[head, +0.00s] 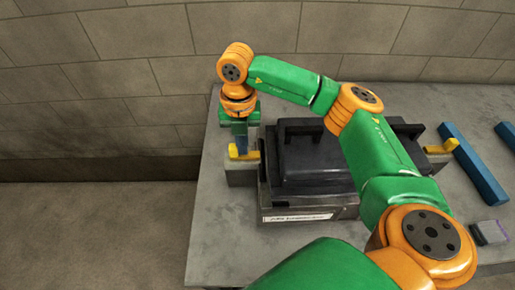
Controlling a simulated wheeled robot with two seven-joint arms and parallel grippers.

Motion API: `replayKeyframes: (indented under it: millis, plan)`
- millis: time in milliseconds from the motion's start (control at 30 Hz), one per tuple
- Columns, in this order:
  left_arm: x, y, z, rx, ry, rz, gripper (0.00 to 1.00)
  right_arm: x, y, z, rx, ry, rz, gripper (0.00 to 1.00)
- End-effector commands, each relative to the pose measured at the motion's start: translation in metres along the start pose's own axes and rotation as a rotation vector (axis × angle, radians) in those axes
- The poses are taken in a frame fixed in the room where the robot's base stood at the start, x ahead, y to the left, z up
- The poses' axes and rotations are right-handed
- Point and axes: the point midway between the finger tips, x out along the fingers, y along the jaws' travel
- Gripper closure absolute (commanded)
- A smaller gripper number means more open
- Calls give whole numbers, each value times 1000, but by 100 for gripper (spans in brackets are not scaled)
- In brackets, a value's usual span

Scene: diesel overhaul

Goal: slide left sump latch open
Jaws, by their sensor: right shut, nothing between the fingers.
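The black sump assembly (303,193) sits on the grey workbench, with a pale label on its front. The left sump latch (244,155) is yellow and sits on a grey block (240,177) at the sump's left side. My right gripper (239,146) points down at this latch from above. It is shut with nothing held, and its tip is at or just over the latch; I cannot tell if they touch. Part of the latch is hidden by the gripper. My right arm covers part of the sump. My left gripper is out of view.
A second yellow latch (441,147) is on the sump's right side. Blue bars (474,165) and a small grey item (489,233) lie on the workbench (216,232) at the right. The bench's front left is clear. A block wall (100,90) stands behind.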

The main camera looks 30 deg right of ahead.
Motion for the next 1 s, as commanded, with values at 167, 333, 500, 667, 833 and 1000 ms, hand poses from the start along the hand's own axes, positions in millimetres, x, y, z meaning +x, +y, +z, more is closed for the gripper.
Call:
replayKeyframes:
  millis: [167, 333, 500, 667, 833, 1000]
  plan:
    - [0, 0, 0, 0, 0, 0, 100, 0, 0, 0, 1, 0, 0, 100]
    - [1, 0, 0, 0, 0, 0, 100, -1, -6, 0, 1, -1, 0, 100]
    - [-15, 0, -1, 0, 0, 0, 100, -19, -6, 0, 1, -1, 0, 100]
    - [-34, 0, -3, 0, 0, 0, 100, -43, -6, 0, 1, -1, 0, 100]
    - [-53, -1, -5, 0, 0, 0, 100, -67, -6, 0, 0, -1, 0, 100]
    - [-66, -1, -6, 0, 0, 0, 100, -83, -6, 0, 0, 0, 0, 100]
